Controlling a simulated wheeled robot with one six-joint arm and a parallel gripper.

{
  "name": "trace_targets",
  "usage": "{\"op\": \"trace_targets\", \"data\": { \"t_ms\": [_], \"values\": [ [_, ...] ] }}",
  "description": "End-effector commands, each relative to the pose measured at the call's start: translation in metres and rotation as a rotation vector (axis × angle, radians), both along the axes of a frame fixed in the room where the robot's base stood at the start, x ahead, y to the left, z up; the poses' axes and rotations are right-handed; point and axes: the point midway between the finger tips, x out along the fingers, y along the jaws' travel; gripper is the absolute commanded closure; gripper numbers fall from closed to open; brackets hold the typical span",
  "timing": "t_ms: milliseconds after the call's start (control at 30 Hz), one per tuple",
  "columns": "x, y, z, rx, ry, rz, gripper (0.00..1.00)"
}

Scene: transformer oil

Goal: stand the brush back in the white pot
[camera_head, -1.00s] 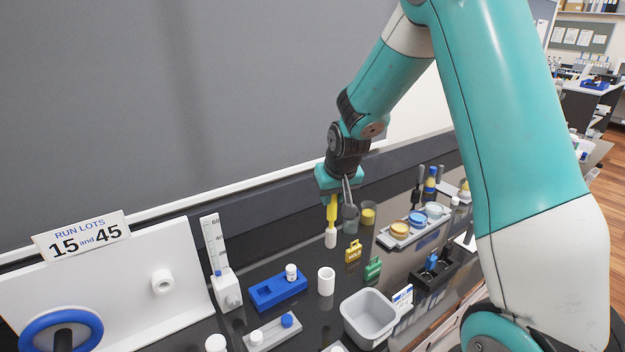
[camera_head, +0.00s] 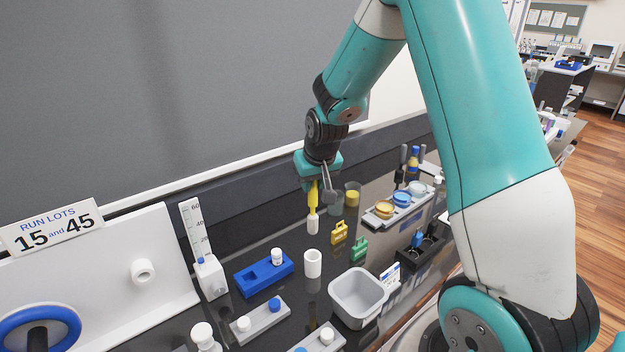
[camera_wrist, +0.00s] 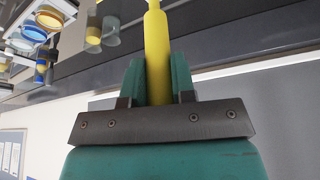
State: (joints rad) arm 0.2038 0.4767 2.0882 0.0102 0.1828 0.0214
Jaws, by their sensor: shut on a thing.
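The brush has a yellow handle (camera_head: 313,196) and a pale head (camera_head: 312,224) that points down. My gripper (camera_head: 314,184) is shut on the upper handle, and the brush hangs upright from it. In the wrist view the yellow handle (camera_wrist: 157,55) runs between the two teal fingers (camera_wrist: 157,85); the brush head is out of that view. The white pot (camera_head: 313,263) is an upright open cylinder on the dark bench, nearer the camera than the brush and apart from it. Whether the brush head touches the bench I cannot tell.
A blue block (camera_head: 264,274) with a white-capped vial stands left of the pot. A grey bin (camera_head: 358,297) is at its front right. Yellow (camera_head: 339,233) and green (camera_head: 360,249) tags stand behind right. Glass beakers (camera_head: 352,194) are close beside the brush.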

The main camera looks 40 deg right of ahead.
Motion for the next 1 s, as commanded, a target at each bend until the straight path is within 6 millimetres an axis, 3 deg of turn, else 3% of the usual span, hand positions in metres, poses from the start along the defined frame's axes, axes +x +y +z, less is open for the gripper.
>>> {"op": "trace_targets", "data": {
  "t_ms": [33,600,1000],
  "values": [
    [0.000,0.000,-0.011,0.000,0.000,0.000,1.00],
    [0.000,0.000,-0.068,0.000,0.001,0.000,1.00],
    [0.000,0.000,-0.073,0.000,0.000,0.000,1.00]
  ]
}}
